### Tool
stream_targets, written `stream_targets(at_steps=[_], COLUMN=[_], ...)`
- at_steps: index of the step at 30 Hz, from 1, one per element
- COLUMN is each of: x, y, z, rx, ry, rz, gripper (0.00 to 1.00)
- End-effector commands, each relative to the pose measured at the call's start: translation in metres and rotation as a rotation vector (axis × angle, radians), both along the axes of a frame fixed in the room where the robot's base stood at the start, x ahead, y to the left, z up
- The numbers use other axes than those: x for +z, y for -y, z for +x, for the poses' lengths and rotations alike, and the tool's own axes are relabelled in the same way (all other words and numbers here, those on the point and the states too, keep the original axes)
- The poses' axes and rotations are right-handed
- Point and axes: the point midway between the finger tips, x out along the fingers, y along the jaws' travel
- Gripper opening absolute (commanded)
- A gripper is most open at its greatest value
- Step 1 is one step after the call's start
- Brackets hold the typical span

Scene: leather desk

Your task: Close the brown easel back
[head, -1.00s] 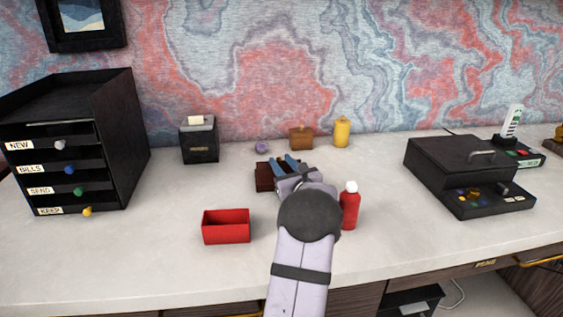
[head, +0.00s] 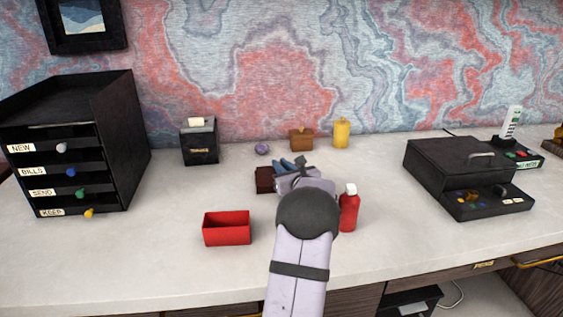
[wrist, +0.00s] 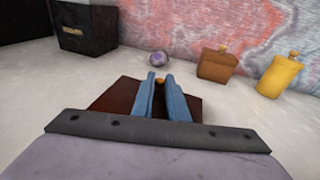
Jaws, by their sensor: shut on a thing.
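The brown easel (head: 265,180) is a dark reddish-brown piece in the middle of the desk, partly hidden behind my gripper (head: 292,163). In the wrist view its brown panel (wrist: 112,97) shows on both sides of my blue fingers (wrist: 165,90). A small golden knob (wrist: 160,80) shows between the fingertips. My gripper is shut on the easel, apparently at this knob. The lower part of the easel is hidden by my gripper, so its exact tilt cannot be told.
A red open box (head: 227,228) stands front left and a red bottle (head: 349,208) close right of my arm. Behind are a purple ball (head: 262,149), brown box (head: 301,139) and yellow canister (head: 341,133). A black drawer unit (head: 125,140) is left, a black case (head: 460,160) right.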

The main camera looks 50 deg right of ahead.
Motion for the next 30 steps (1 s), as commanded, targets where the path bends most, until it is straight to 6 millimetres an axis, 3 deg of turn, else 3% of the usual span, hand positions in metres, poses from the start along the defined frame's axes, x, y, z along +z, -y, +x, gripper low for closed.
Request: stream_targets(at_steps=[13, 14, 16, 30], x=[-0.006, -0.006, -0.006, -0.003], y=[0.002, 0.002, 0.002, -0.002], z=[0.001, 0.001, 0.001, -0.006], rx=[-0.002, -0.002, -0.002, -0.002], ry=[-0.057, -0.057, -0.057, -0.055], rz=[0.06, 0.06, 0.06, 0.056], gripper=[0.0, 0.15, 0.32, 0.32])
